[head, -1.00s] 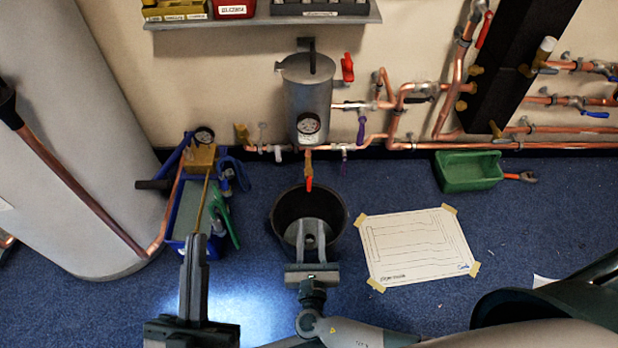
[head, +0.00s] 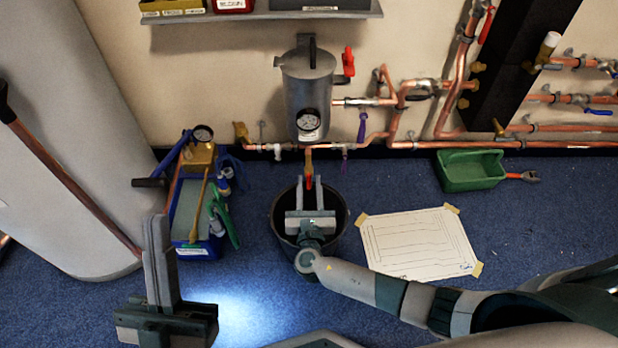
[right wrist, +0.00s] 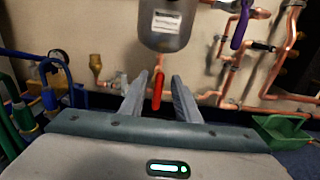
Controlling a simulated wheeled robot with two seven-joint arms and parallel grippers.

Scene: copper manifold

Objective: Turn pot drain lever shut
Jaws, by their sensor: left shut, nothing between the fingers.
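The grey pot (head: 307,90) with a round gauge hangs on the wall. Its drain comes down below it, with a red drain lever (head: 309,182) pointing downward over the black bucket (head: 277,215). My right gripper (head: 311,181) is open, with its fingers either side of the lever in the head view. In the right wrist view the red lever (right wrist: 158,90) hangs between the two spread fingertips (right wrist: 157,82), and I see no clear contact. My left gripper (head: 156,220) is shut and empty, low at the left above the floor.
A blue tool caddy (head: 195,248) with a pump stands left of the bucket. A green tray (head: 468,172) and a paper drawing (head: 420,242) lie to the right. Copper pipes (head: 450,145) run along the wall. A large grey cylinder (head: 65,120) stands at the left.

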